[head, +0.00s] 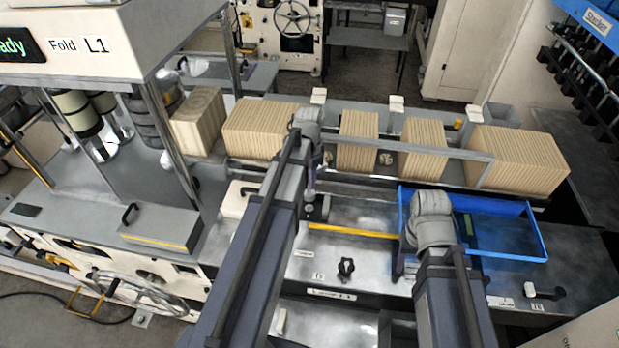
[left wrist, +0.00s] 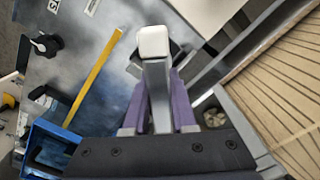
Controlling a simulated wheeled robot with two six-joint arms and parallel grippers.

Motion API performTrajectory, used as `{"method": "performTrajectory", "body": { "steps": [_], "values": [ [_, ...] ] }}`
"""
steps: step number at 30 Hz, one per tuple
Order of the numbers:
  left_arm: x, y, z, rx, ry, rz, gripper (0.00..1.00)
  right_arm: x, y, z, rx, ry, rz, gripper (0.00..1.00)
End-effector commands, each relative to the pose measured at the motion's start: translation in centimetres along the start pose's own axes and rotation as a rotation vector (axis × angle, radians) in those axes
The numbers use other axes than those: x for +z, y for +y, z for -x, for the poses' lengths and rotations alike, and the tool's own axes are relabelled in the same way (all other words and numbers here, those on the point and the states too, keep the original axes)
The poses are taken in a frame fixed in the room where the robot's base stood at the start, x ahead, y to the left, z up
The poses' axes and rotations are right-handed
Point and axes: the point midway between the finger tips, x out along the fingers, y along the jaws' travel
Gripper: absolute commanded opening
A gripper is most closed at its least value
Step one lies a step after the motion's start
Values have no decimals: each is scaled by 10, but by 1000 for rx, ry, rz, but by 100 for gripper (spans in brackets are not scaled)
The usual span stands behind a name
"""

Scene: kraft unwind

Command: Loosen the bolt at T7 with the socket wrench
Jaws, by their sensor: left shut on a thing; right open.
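My left gripper (left wrist: 158,112) has its purple fingers shut on a grey bar with a white rounded end, which appears to be the socket wrench (left wrist: 155,72). In the head view my left gripper (head: 311,180) points down over the grey machine deck, in front of the kraft stacks. A dark round fitting (left wrist: 176,50) shows partly behind the white end; whether the wrench touches it I cannot tell. No T7 label is readable, and I cannot make out the bolt. My right gripper (head: 432,262) is open over the left part of the blue tray, mostly hidden by its wrist.
The blue tray (head: 520,257) holds a dark green item (head: 470,225). A yellow strip (head: 352,231) and a black knob (head: 346,268) are on the deck. Kraft stacks (head: 515,160) stand in a row behind a grey rail (head: 430,150).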

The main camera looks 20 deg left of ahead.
Motion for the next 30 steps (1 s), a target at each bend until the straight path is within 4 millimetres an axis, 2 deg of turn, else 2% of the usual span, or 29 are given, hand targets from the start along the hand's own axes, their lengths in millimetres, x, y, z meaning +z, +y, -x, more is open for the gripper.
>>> {"method": "performTrajectory", "body": {
  "steps": [23, 30],
  "values": [
    [0, 0, -40, 0, 0, 0, 0, -3, -3, -40, 2, 1, 18, 55],
    [0, 0, -38, 0, 0, 0, 0, -3, -3, -37, 2, 1, 18, 55]
  ]
}}
